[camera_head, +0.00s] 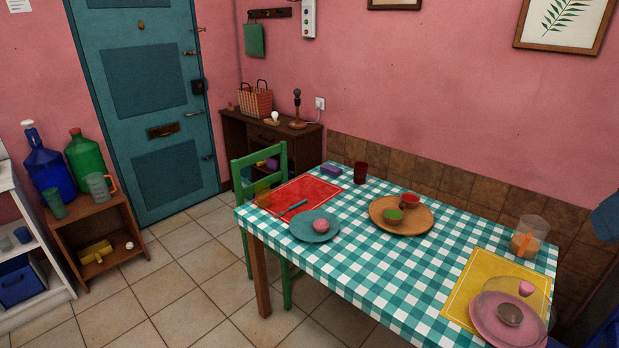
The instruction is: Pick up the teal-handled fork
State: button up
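A thin teal-handled utensil (294,208), which looks like the fork, lies slanted on the red placemat (318,188) near the far left end of the table. It is too small for me to see tines. A teal plate (299,228) lies just in front of it, with a pink round item (321,226) on it. My gripper is not in view.
The table (375,270) has a teal checked cloth. It carries a wooden tray (426,213) with bowls, a dark red cup (360,172), a clear jar (541,228) and a pink plate (482,310). A green chair (243,177) stands at the table's left end. Tiled floor (195,290) is clear at left.

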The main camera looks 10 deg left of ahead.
aim_at(295, 206)
jog(key=i+j+u, duration=0.1)
jog(key=i+j, duration=0.15)
jog(key=j, duration=0.2)
jog(key=i+j+u, duration=0.15)
jog(key=j, duration=0.3)
jog(key=i+j+u, duration=0.1)
jog(key=i+j, duration=0.3)
